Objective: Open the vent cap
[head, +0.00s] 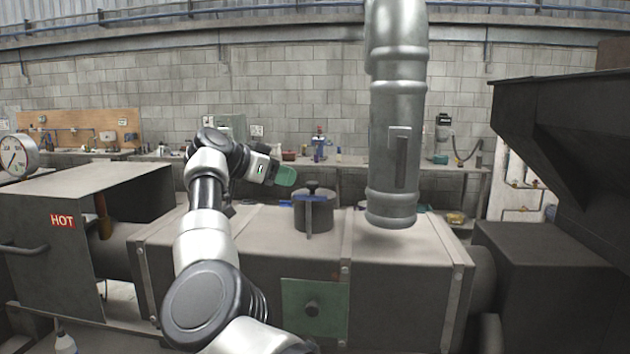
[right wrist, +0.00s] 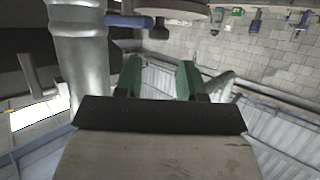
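A dark round cap with a knob on top (head: 313,208), likely the vent cap, sits upright on top of the large grey metal housing (head: 250,240). A blue bar (head: 287,203) sticks out at its left side. In the right wrist view, which looks upside down, the cap (right wrist: 185,8), its knob (right wrist: 160,30) and the blue bar (right wrist: 128,20) show at the top edge. My right gripper (head: 287,176) is above and left of the cap, apart from it. Its green fingers (right wrist: 160,80) are spread with nothing between them. My left gripper is out of view.
A thick silver pipe (head: 397,120) hangs just right of the cap. A dark hopper (head: 570,150) stands at the right. A box marked HOT (head: 62,221) and a gauge (head: 17,156) are at the left. A cluttered bench lies behind.

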